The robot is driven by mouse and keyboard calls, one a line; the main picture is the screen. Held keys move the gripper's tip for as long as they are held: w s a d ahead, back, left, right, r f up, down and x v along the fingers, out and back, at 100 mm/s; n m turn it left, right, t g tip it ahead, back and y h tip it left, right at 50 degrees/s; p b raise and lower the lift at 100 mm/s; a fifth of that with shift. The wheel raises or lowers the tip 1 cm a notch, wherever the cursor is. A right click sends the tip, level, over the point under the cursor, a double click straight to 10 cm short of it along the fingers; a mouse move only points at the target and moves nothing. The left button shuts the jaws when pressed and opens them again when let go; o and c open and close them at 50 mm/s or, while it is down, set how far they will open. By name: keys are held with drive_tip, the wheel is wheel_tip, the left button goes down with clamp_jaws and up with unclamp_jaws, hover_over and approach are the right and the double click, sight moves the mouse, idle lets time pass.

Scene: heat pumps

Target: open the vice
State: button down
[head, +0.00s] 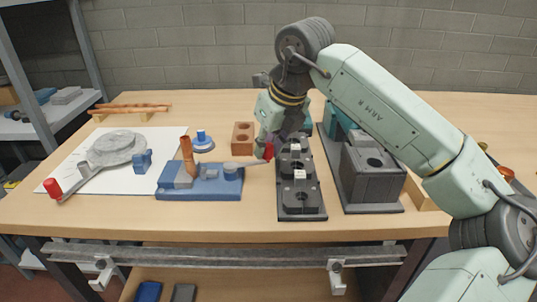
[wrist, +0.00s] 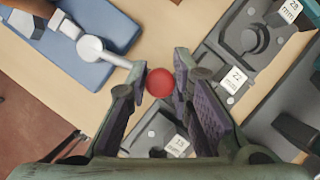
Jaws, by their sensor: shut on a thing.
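The blue vice (head: 200,190) sits on the wooden bench left of my gripper, with an upright copper pipe (head: 187,155) standing in it. Its grey lever (head: 245,164) reaches right and ends in a red knob (head: 268,151). My gripper (head: 270,143) is at this end, shut on the lever's knob. In the wrist view the red knob (wrist: 160,82) shows between the two fingers, and the lever (wrist: 113,57) runs up-left to the blue base (wrist: 95,25).
A row of dark die blocks (head: 302,195), labelled in mm, lies just right of the knob. A grey machine block (head: 372,175) stands further right. A grey tool with a red-ended handle (head: 110,155) lies on a white sheet at left. A brown holed block (head: 243,138) is behind.

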drive_tip(key=w+n, duration=0.2)
drive_tip(key=shift+a+r+n+g+y+p, duration=0.1)
drive_tip(key=shift+a+n+g+y+p, duration=0.2)
drive_tip(key=shift+a+y, duration=0.1)
drive_tip(key=shift+w+a+n+g+y+p, duration=0.2)
drive_tip(key=shift+w+a+n+p, duration=0.25)
drive_tip(key=shift+n, duration=0.45)
drive_tip(key=shift+w+a+n+g+y+p, duration=0.1)
drive_tip(key=shift+w+a+n+g+p, duration=0.3)
drive_tip(key=shift+n, duration=0.5)
drive_tip(key=shift+w+d, duration=0.1)
drive_tip(key=c, duration=1.4)
unclamp_jaws()
drive_tip(key=v, duration=1.1)
drive_tip(key=shift+d+r, duration=0.2)
drive_tip(key=shift+r, duration=0.15)
